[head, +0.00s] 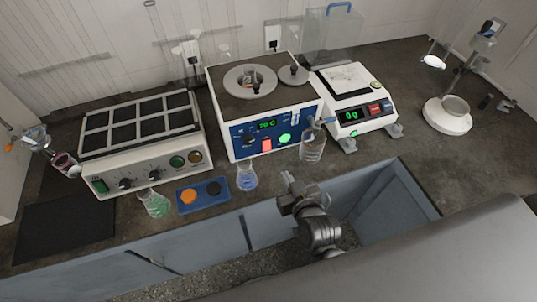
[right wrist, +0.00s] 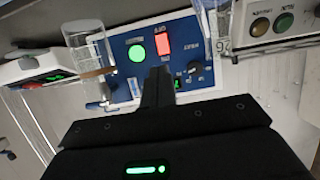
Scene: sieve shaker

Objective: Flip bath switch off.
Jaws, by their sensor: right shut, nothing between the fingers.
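The bath (head: 218,90) is a white box with a blue front panel (head: 250,131), standing at the back middle of the bench. Its red switch (head: 266,145) sits low on the panel, beside a lit green lamp (head: 285,138). A green display (head: 267,125) above is lit. My right gripper (head: 287,181) is shut and empty, in front of and below the panel, apart from the switch. The right wrist view shows the panel upside down, with the red switch (right wrist: 163,42) just beyond the shut fingertips (right wrist: 158,72) and the green lamp (right wrist: 136,52) beside it. My left gripper is out of view.
A glass beaker (head: 312,148) stands right of the panel, and a flask with blue liquid (head: 246,178) stands in front. A balance (head: 353,113) is to the right, a hotplate unit (head: 150,175) to the left. A blue tray (head: 203,195) and green flask (head: 155,205) lie front left.

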